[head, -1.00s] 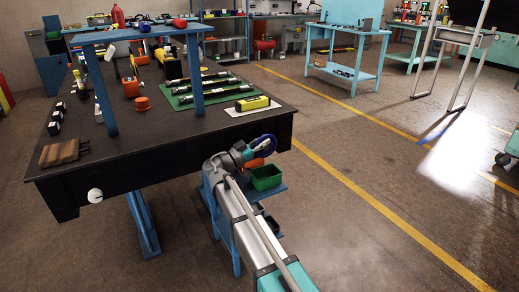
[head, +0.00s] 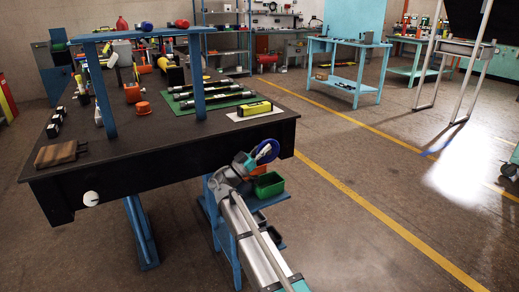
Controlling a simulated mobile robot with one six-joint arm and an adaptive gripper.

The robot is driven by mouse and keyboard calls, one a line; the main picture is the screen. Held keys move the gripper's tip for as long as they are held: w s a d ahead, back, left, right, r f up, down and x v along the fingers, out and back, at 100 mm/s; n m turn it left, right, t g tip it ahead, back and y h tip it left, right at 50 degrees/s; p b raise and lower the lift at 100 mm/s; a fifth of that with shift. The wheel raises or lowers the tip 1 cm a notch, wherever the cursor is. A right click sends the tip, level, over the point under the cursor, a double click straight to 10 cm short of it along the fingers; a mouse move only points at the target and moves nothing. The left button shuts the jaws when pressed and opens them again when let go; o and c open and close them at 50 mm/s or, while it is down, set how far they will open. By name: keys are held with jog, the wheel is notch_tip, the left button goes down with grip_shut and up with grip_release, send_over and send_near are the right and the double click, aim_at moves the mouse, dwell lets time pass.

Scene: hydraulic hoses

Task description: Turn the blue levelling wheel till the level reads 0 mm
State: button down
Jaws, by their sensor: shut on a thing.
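The blue levelling wheel (head: 267,150) is a ring at the right front corner of the black-topped bench, seen at a slant. My gripper (head: 263,153) is at the wheel, with its pale fingers inside or across the ring. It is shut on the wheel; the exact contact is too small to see. The yellow and black level (head: 254,107) lies on a white sheet on the bench top near that corner. Its reading is too small to make out.
A blue stand (head: 226,222) with a green bin (head: 269,185) is below my gripper. The bench top (head: 150,130) bears hoses on a green mat (head: 205,103), an orange cap and a wooden block (head: 57,153). The floor right of the bench is clear.

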jog(key=c, duration=0.7)
grip_release()
jog(key=shift+s+d+r, duration=0.1)
jog(key=shift+d, duration=0.05)
jog(key=shift+o, duration=0.5)
